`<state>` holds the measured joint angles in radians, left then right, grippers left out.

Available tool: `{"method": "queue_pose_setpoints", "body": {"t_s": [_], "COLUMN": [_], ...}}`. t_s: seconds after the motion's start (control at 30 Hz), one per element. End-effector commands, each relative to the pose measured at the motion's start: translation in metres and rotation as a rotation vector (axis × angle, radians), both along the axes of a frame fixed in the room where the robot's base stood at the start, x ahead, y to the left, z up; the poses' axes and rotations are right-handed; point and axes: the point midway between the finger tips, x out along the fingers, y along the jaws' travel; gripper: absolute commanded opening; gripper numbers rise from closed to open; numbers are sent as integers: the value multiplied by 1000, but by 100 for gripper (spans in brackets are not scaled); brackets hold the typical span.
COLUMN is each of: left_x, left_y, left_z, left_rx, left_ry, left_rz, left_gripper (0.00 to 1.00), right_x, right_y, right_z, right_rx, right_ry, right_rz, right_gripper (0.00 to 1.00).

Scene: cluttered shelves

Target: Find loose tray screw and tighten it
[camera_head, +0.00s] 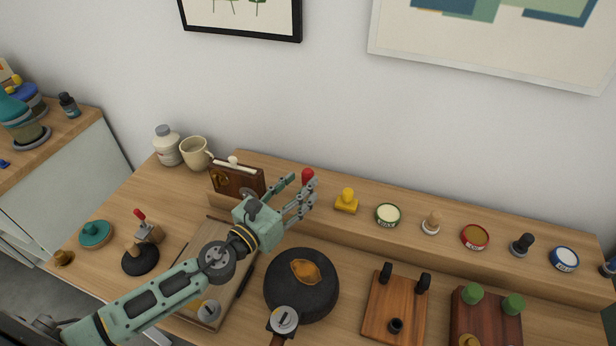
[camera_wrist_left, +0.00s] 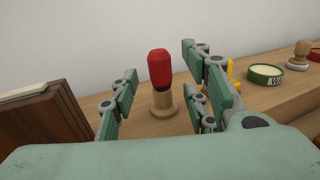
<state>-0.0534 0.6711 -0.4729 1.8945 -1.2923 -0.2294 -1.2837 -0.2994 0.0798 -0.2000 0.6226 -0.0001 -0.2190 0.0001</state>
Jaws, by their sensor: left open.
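My left gripper (camera_head: 299,190) is open, reaching over the raised back shelf. Its fingers stand around a red-topped wooden piece (camera_head: 307,176); in the left wrist view, the red top (camera_wrist_left: 160,68) shows upright between the fingers (camera_wrist_left: 157,85), with visible gaps and nothing gripped. A pale wooden tray (camera_head: 222,242) lies under my left arm, partly hidden by it. A silver slotted disc (camera_head: 208,311) is at its front, and another silver slotted disc (camera_head: 284,319) is in front of the black round piece. I cannot tell whether either is the loose screw. My right gripper is out of view.
A brown wooden box (camera_head: 236,181) stands left of the gripper. A yellow stamp (camera_head: 346,201), a green-rimmed tin (camera_head: 387,215) and more small items line the shelf to the right. A black round piece (camera_head: 300,300) and a wooden board with black knobs (camera_head: 388,328) stand in front.

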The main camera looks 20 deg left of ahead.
Motion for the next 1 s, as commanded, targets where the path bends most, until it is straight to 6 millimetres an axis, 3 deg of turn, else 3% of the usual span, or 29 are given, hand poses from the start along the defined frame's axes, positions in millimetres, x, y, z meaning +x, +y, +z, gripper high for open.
{"method": "queue_pose_setpoints", "body": {"t_s": [0.23, 0.57, 1.0], "left_x": [35, 40, 40], "left_y": [-12, -14, -14], "left_z": [0, -2, -2], "left_rx": [-1, 0, 0], "left_ry": [-2, 0, 0], "left_rz": [1, 0, 0], "left_gripper": [43, 42, 3], "right_x": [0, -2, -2], "right_y": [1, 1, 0], "right_z": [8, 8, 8], "right_rx": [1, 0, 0], "right_ry": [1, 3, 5], "right_rz": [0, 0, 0], "right_gripper": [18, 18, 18]}}
